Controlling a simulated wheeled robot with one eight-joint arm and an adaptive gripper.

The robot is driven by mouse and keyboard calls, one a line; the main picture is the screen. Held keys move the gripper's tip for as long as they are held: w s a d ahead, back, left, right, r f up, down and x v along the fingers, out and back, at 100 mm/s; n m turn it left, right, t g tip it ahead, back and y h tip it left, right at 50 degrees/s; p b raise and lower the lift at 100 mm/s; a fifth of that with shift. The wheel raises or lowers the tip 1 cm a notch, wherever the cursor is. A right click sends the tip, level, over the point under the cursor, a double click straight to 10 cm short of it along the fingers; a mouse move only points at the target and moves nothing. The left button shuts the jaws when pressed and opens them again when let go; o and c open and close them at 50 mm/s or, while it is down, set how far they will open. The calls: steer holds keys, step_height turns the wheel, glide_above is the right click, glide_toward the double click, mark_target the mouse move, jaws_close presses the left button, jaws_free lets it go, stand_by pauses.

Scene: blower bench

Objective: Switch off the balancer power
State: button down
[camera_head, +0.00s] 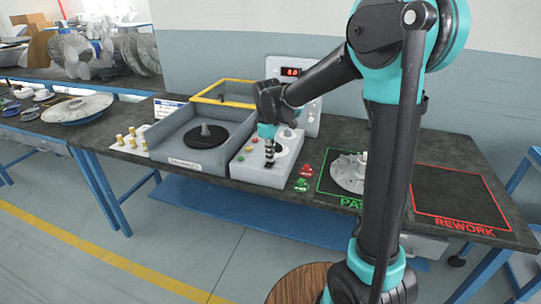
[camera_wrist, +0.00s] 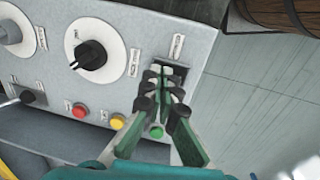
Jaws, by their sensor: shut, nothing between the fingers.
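The balancer control panel (camera_wrist: 200,60) fills the wrist view. It is also the light grey sloped box (camera_head: 255,172) in the head view. My gripper (camera_wrist: 165,85) is shut and empty, its fingertips in front of a dark switch plate (camera_wrist: 180,72) at the panel's right edge. The fingers hide most of that switch, so I cannot tell its position or whether they touch it. In the head view my gripper (camera_head: 269,160) points down at the box's front part. Small labels near the switch are unreadable.
Near the switch are a black knob (camera_wrist: 92,54), a red button (camera_wrist: 79,110), a yellow button (camera_wrist: 118,121), a green button (camera_wrist: 156,131) and a black toggle (camera_wrist: 34,97). A red-lit display (camera_head: 291,72) stands behind. A white fan part (camera_head: 346,172) lies on the green-outlined mat.

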steer(key=shift+w+f, duration=0.15)
steer(key=shift+f, duration=0.15)
steer(key=shift+s+a+r, duration=0.2)
steer(key=shift+s, duration=0.6)
step_height(320, 180, up, 14)
steer(key=w, duration=0.1)
steer(key=shift+w+d, duration=0.25)
steer(key=shift+w, duration=0.1)
